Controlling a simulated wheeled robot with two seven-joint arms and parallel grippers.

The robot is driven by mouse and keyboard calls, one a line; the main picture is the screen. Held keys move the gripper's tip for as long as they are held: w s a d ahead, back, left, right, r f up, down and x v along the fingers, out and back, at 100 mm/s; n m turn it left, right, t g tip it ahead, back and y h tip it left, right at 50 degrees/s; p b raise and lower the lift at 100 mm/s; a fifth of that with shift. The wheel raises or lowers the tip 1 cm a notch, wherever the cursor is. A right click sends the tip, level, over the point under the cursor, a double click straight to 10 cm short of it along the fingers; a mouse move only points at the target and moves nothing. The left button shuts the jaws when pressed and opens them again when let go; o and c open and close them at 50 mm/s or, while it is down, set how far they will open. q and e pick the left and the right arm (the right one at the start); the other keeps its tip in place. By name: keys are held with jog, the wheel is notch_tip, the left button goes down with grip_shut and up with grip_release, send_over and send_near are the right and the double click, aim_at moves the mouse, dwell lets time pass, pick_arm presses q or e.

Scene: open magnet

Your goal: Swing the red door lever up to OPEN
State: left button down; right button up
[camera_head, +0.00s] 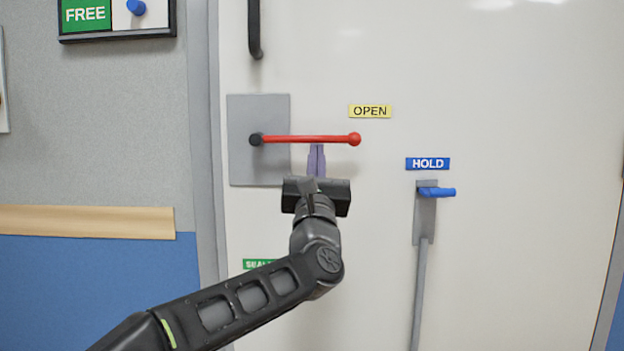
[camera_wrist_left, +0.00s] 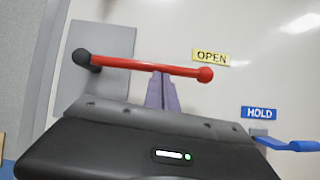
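The red door lever (camera_head: 305,139) lies about level in the head view, running right from a dark pivot (camera_head: 256,139) on a grey plate (camera_head: 242,171) to a round red knob. The yellow OPEN label (camera_head: 370,111) is just above and right of the knob. My left gripper (camera_head: 316,148) is upright right below the lever, its purple fingers together, tips at the bar's underside. In the left wrist view the lever (camera_wrist_left: 140,64) crosses above the fingertips (camera_wrist_left: 161,76); whether they touch it I cannot tell. My right gripper is not in view.
A blue HOLD handle (camera_head: 437,192) on a grey rod stands to the right, with its blue label (camera_head: 428,163) above. A black door handle (camera_head: 255,28) is above the plate. A green label (camera_head: 258,263) is partly hidden by my arm. The door (camera_head: 500,90) is otherwise clear.

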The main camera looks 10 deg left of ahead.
pick_arm(q)
jog(key=w+f+b+v, duration=0.1)
jog(key=b+v, duration=0.4)
jog(key=v, duration=0.8)
jog(key=shift+w+f, duration=0.35)
jog(key=shift+f, duration=0.25)
jog(key=shift+d, duration=0.1)
